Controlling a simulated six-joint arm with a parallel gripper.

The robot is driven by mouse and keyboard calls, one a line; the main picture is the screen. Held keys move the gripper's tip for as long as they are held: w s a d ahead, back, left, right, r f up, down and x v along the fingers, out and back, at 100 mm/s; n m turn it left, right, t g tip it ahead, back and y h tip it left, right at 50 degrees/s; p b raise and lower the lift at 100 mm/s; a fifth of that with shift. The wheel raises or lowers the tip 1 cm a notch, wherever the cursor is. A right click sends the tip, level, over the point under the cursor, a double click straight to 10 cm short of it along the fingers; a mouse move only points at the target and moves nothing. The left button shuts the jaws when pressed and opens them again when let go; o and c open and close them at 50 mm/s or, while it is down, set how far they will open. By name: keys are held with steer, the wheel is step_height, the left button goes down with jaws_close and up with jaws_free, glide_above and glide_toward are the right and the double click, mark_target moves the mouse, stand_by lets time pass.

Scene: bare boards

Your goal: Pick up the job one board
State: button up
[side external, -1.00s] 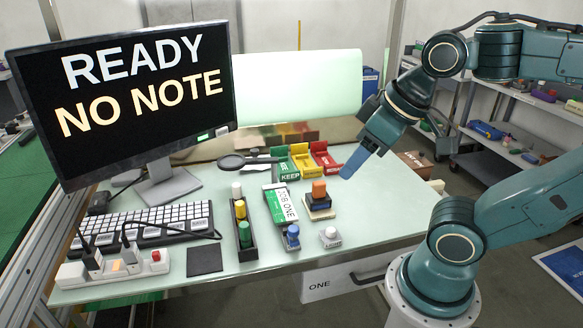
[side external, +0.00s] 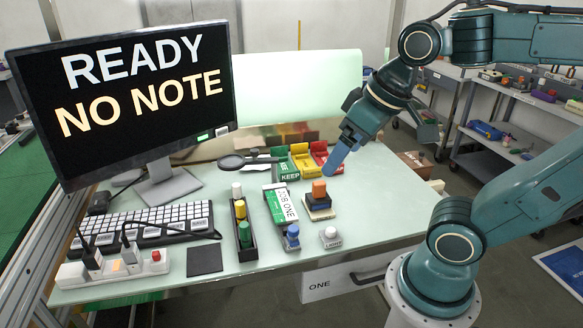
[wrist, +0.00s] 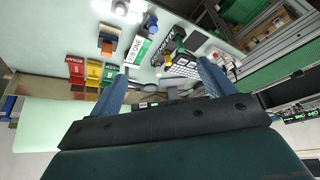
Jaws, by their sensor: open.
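The job one board (side external: 281,204) is a green board with a white label reading JOB ONE. It lies on the pale table between the black marker rack and the stamps. In the wrist view the board (wrist: 138,50) shows beyond the fingertips, between them. My gripper (side external: 332,172) is above the table, behind and to the right of the board, apart from it. In the wrist view my gripper (wrist: 160,80) has its blue fingers spread wide with nothing between them.
Green, yellow and red trays (side external: 304,160) and a magnifier (side external: 233,161) are behind. The table's right side is clear.

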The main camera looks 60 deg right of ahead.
steer(key=w+d+f+m+g, duration=0.2)
steer(key=w+d+m, duration=0.2)
steer(key=w, duration=0.7)
steer(key=m+g, duration=0.3)
steer(key=m, duration=0.1)
glide_above(281, 204)
step_height(281, 204, down, 10)
steer(key=shift+f, duration=0.2)
steer(key=shift+f, duration=4.3)
steer(key=shift+f, duration=2.6)
